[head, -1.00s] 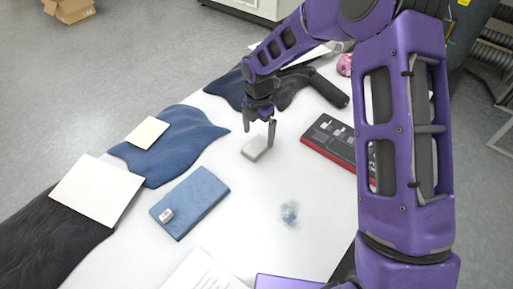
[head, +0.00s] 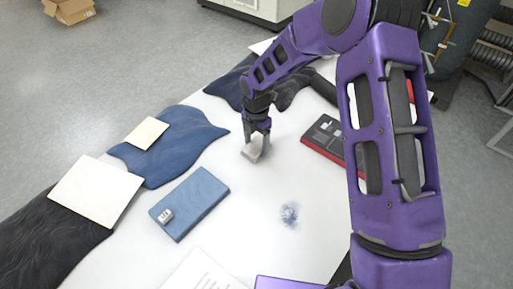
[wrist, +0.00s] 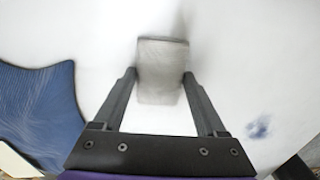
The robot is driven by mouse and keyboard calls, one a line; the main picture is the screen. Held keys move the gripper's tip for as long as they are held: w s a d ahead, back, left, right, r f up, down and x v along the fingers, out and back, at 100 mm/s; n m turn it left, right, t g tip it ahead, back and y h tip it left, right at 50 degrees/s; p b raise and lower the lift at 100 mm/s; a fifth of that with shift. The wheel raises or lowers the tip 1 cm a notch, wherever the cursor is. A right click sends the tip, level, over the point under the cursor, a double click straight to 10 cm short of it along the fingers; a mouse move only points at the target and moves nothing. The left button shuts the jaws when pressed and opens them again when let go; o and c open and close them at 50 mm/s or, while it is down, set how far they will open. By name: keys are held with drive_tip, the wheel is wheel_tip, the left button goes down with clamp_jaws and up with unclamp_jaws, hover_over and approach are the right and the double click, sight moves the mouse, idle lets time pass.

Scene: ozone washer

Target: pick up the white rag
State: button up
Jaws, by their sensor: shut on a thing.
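The white rag (head: 251,154) is a small pale grey-white block-like piece on the white table. In the head view my gripper (head: 256,146) is over it with the fingers pointing down, one on each side. In the wrist view the rag (wrist: 162,70) lies between the two fingertips of my gripper (wrist: 160,76), and the fingers are shut on it. The rag looks slightly tilted in the head view. I cannot tell whether it is clear of the table.
A blue book (head: 192,203) with a small white item (head: 165,215) lies at the front left. A blue cloth (head: 185,140) lies left of my gripper. A black and red box (head: 327,138) lies to the right. A blue smudge (head: 290,213) marks the bare tabletop.

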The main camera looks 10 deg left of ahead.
sight(256, 146)
drive_tip(key=shift+r, duration=0.1)
wheel_tip(256, 146, up, 10)
drive_tip(key=p, duration=0.1)
idle(0.4)
drive_tip(key=o, duration=0.7)
drive_tip(key=c, duration=0.5)
drive_tip(key=shift+s, duration=0.1)
